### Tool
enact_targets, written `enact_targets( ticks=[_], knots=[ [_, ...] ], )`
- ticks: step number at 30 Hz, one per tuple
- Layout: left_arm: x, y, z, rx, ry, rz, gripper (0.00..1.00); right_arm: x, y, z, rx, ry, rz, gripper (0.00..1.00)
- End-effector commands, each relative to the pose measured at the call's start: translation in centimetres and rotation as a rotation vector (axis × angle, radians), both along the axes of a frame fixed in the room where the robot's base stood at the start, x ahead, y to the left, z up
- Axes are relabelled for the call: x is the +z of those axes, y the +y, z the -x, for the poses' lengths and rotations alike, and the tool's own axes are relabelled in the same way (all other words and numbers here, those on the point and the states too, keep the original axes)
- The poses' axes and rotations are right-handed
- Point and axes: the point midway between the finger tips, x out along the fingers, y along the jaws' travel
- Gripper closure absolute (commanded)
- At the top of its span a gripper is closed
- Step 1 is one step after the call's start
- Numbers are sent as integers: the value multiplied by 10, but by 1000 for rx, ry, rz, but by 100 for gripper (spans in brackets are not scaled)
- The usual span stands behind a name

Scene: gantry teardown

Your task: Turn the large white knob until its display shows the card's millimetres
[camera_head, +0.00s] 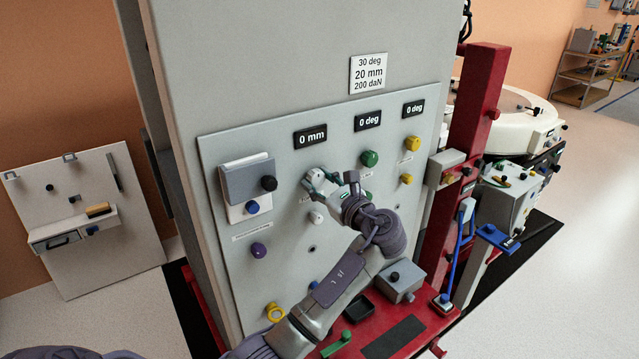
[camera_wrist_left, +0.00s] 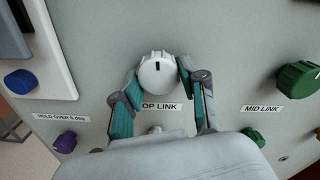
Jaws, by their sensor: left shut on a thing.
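The large white knob (camera_wrist_left: 158,74) sits above a label whose visible part reads "OP LINK", on the grey panel (camera_head: 225,155). My left gripper (camera_wrist_left: 158,72) is shut on it, one finger on each side. In the head view my left gripper (camera_head: 318,184) reaches the panel and mostly hides the knob. The white card (camera_head: 368,73) reads 30 deg, 20 mm, 200 daN. My right gripper is not in view.
A large green knob (camera_head: 369,158) labelled "MID LINK" in the wrist view stands to the right. Two more displays read 0 deg. A grey box (camera_head: 248,182) with a blue knob (camera_head: 252,207) is on the left. A small white knob (camera_head: 316,217) is below.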

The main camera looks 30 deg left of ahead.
Motion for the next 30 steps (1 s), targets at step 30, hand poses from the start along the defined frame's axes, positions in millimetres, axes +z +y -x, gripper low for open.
enact_targets(
  ticks=[30],
  knots=[
    [-2, -2, -2, 0, -841, 350, 93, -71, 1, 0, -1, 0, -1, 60]
  ],
)
